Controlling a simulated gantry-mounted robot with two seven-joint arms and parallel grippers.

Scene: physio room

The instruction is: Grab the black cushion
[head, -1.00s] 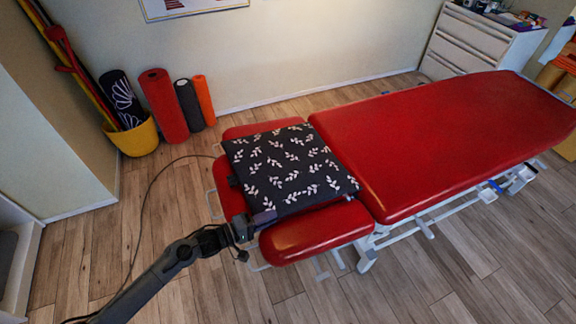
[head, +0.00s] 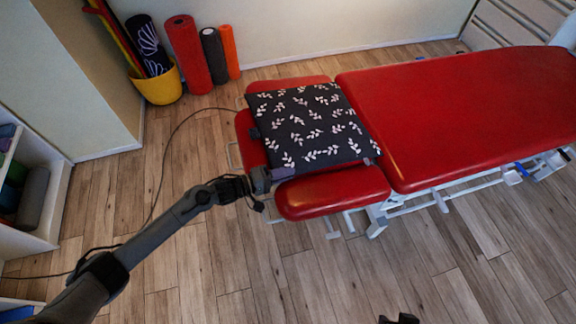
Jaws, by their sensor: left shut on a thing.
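The black cushion (head: 312,122) with a white leaf pattern lies flat on the red head end of the treatment table (head: 455,110). My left gripper (head: 278,173) is at the cushion's near left corner and is shut on its edge. The fingertips are partly hidden at the cushion's edge. A small black part, which looks like my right gripper (head: 400,319), just shows at the bottom edge. Whether it is open or shut cannot be seen.
A yellow basket (head: 158,86) and several rolled mats, one red (head: 188,55), stand by the back wall. A white shelf (head: 48,205) is at the left. A black cable runs over the floor. The wooden floor (head: 300,270) in front is clear.

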